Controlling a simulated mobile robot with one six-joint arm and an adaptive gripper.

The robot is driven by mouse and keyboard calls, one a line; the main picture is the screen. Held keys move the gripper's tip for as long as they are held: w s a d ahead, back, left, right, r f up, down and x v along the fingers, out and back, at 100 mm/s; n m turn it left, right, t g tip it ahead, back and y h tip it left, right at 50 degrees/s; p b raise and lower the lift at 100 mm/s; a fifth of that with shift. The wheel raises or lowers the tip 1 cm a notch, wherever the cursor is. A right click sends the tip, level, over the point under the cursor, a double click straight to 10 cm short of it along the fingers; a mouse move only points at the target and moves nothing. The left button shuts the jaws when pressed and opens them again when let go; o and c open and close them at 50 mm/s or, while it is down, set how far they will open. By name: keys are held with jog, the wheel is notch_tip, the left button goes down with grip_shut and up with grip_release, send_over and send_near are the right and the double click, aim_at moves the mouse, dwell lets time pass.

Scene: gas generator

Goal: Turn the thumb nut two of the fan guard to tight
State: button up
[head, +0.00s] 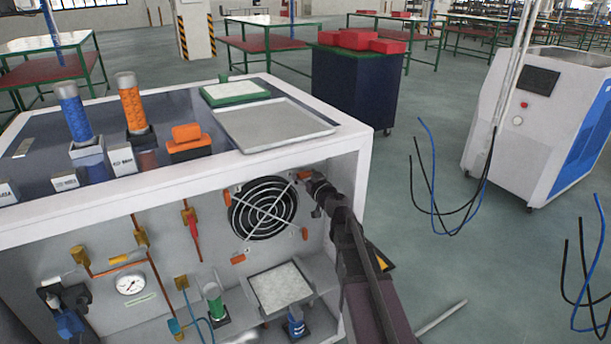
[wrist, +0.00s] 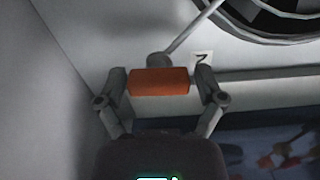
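The fan guard (head: 263,208) is a round wire guard over a black fan on the light panel inside the cabinet. Orange thumb nuts sit around it. The one at its upper right (head: 304,175) is at my gripper's tip. In the wrist view this orange nut (wrist: 159,82) lies crosswise between my two fingers (wrist: 160,85), with one finger against each end. A grey stem and a guard wire show behind it. A small white label (wrist: 202,59) with a dark mark is beside it. My gripper (head: 317,186) reaches in from the lower right and hides part of the panel.
Other orange nuts sit at the guard's lower left (head: 238,259), lower right (head: 304,233) and left. The cabinet's white frame (head: 360,165) runs close above and right of my gripper. A metal tray (head: 272,125) lies on top. Open floor is to the right.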

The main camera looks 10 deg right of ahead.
jog(key=c, duration=0.6)
jog(key=shift+m, duration=0.4)
jog(key=m, duration=1.6)
jog(key=shift+m, duration=0.4)
